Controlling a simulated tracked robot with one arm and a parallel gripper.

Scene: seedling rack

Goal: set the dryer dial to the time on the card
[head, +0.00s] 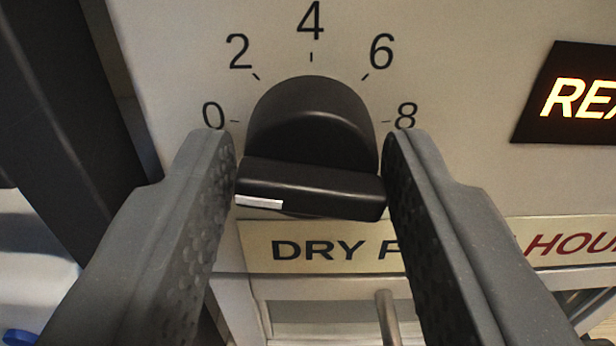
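The black dryer dial (311,180) is in the middle of the head view, on a pale panel. Its raised grip bar lies nearly level, the right end a little lower. A white mark (259,202) is at the bar's left end, on the side of the 0. The printed scale runs 0, 2, 4, 6, 8 from left over the top to right. My gripper (310,160) straddles the dial, one finger close against each end of the bar. I cannot tell whether both fingers press on it. No time card with a readable value is in view.
A label reading "DRY F…" (320,248) and red "HOU…" text (570,243) are below the dial, partly behind my right finger. A lit display starting "RE" (580,97) is at the right. A metal handle (388,315) is below. A dark upright (65,100) stands left.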

